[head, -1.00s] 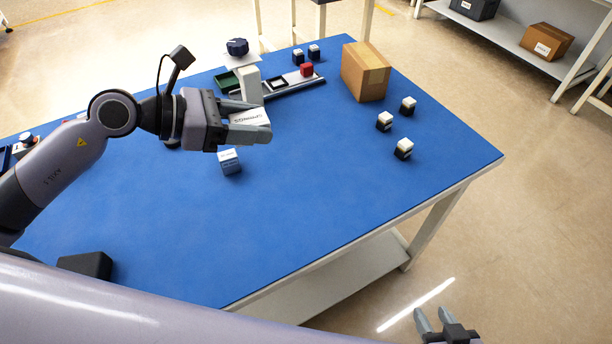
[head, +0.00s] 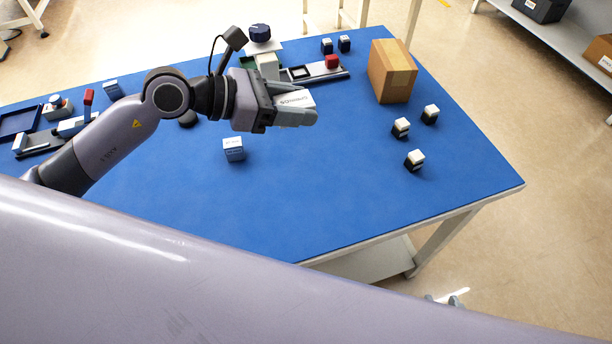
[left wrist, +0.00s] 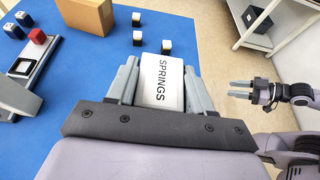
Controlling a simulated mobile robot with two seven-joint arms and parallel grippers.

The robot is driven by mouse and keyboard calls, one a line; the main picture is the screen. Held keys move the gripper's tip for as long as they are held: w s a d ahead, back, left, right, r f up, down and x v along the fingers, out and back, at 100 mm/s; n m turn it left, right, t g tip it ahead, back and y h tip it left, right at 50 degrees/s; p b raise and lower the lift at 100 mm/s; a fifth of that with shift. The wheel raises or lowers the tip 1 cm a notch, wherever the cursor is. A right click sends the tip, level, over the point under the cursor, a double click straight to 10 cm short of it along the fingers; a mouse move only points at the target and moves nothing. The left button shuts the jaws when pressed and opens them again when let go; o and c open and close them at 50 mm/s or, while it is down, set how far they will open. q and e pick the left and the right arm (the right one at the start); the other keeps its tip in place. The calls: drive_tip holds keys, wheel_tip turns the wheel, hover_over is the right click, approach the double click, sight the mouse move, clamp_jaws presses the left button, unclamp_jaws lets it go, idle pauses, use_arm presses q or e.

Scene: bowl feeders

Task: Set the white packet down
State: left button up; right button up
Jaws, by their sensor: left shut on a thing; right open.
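The white packet (head: 296,99), marked SPRINGS in the left wrist view (left wrist: 162,80), is held between the fingers of my left gripper (head: 293,104). The left gripper also shows in the left wrist view (left wrist: 160,88), shut on the packet's two sides. The packet is over the blue table (head: 330,190); its exact height above it is hard to tell. My right gripper (left wrist: 240,90) is open and empty, off the table's side. In the head view only its fingertips show at the lower right, past my own body.
A cardboard box (head: 392,75) stands at the far right of the table, with several black-and-white blocks near it. A small blue-and-white box (head: 233,150) stands left of the packet. A rail with a red block (head: 332,62) lies behind. The front middle of the table is clear.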

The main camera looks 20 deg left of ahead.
use_arm(q)
drive_tip(key=shift+w+d, duration=0.15)
drive_tip(key=shift+d, duration=0.1)
drive_tip(key=shift+f, duration=0.3)
drive_tip(key=b, duration=0.2)
hover_over(300, 183)
wheel_tip(300, 183, down, 15)
drive_tip(key=shift+r, duration=0.15)
drive_tip(key=shift+f+b, duration=0.45)
drive_tip(key=shift+f, duration=1.85)
drive_tip(key=shift+f, duration=0.1)
drive_tip(key=o, duration=0.7)
drive_tip(key=shift+f, duration=0.15)
drive_tip(key=o, duration=0.4)
